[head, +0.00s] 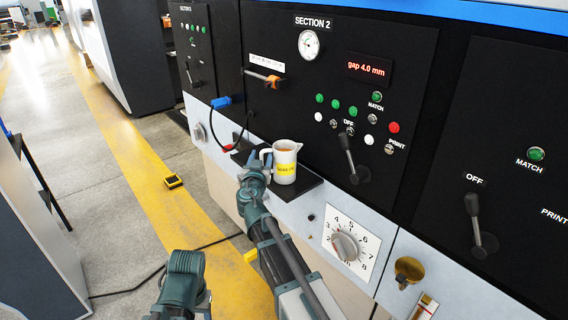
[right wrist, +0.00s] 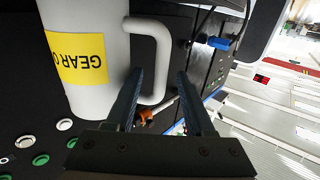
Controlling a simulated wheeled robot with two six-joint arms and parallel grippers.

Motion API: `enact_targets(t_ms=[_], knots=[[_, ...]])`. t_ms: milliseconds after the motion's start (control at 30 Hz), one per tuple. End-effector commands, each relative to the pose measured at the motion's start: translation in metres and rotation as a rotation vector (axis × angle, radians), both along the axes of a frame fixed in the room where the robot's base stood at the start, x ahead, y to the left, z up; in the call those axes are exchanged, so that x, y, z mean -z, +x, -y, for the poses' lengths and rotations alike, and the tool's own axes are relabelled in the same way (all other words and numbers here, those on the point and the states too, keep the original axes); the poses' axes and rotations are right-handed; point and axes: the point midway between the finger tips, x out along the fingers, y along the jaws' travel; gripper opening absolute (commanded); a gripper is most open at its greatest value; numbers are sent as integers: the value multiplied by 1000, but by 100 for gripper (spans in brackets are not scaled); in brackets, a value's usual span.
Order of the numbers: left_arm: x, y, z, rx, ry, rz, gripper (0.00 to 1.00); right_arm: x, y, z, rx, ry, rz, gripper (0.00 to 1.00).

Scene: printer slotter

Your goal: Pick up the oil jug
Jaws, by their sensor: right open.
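The oil jug (head: 285,160) is a white jug with a yellow label, standing upright on a small black shelf (head: 299,190) on the machine front. Its handle is on the left side. My right gripper (head: 258,160) is at the handle, jaws open. In the right wrist view, the jug (right wrist: 84,92) appears upside down, its label reading GEAR O. There the handle's outer bar shows between the two fingertips of my right gripper (right wrist: 160,72), and one finger overlaps the handle's end. I cannot tell whether the fingers touch it. Part of my left arm shows at the bottom; its fingers do not show.
The black control panel (head: 278,100) rises behind the jug, with levers, buttons and a gauge (head: 309,44). A blue connector (head: 221,102) with a cable and an orange-handled part (head: 262,77) are nearby. A numbered dial (head: 346,246) sits below right. The floor at left is mostly clear.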

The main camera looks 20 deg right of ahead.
Motion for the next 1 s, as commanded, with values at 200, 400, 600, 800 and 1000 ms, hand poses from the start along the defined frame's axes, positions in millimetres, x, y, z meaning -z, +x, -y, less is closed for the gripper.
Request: enact_targets(t_ms=[200, 400, 600, 800, 1000], knots=[[0, 0, 0, 0, 0, 0, 57, 0, -1, 0, 0, 0, 0, 29], [0, 0, 0, 0, 0, 0, 57, 0, -1, 0, 0, 0, 0, 0], [0, 0, 0, 0, 0, 0, 57, 0, -1, 0, 0, 0, 0, 0], [0, 0, 0, 0, 0, 0, 57, 0, -1, 0, 0, 0, 0, 0], [0, 0, 0, 0, 0, 0, 57, 0, -1, 0, 0, 0, 0, 0]])
